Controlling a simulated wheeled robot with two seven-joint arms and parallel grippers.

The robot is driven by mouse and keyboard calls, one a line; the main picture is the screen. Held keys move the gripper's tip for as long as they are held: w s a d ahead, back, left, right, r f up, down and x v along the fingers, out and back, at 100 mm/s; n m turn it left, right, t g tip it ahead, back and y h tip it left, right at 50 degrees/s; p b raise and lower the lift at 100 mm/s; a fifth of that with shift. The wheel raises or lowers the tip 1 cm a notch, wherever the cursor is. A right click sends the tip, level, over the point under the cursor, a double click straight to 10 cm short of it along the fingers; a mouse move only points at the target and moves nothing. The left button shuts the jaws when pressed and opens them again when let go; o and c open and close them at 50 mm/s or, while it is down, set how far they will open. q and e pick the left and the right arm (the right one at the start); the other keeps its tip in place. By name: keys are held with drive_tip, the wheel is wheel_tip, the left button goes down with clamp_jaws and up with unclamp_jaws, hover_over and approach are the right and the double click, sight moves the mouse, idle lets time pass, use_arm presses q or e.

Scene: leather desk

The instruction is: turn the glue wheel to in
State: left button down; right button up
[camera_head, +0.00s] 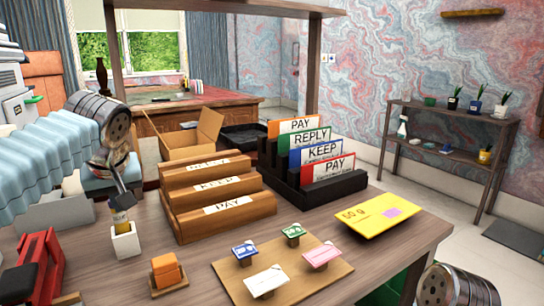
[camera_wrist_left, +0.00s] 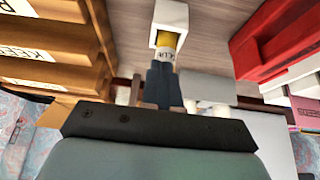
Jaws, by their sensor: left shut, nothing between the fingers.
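The glue stick (camera_head: 121,217), with a yellow body and a pale lettered label, stands upright in a small white square holder (camera_head: 126,242) at the left of the desk. In the left wrist view the glue stick (camera_wrist_left: 168,46) rises out of the white holder (camera_wrist_left: 170,14). My left gripper (camera_head: 119,187) is directly above the glue stick, fingers pointing down. Its fingers (camera_wrist_left: 165,82) are shut with nothing between them and hide the stick's upper end. I cannot tell whether they touch it. The wheel is not clearly visible. My right gripper is out of view.
A wooden letter rack (camera_head: 225,220) stands right of the glue, with a black file holder (camera_head: 335,190) beyond. A red object (camera_head: 38,262) is at the left and an orange block (camera_head: 166,270) in front. Stamps stand on a wooden board (camera_head: 318,281). A yellow envelope (camera_head: 378,214) lies right.

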use_arm(q)
drive_tip(key=shift+s+a, duration=0.45)
drive_tip(key=shift+a, duration=0.25)
idle(0.6)
wheel_tip(320, 180, up, 6)
drive_tip(key=p, duration=0.3)
drive_tip(key=shift+s, duration=0.35)
drive_tip(key=shift+d, duration=0.15)
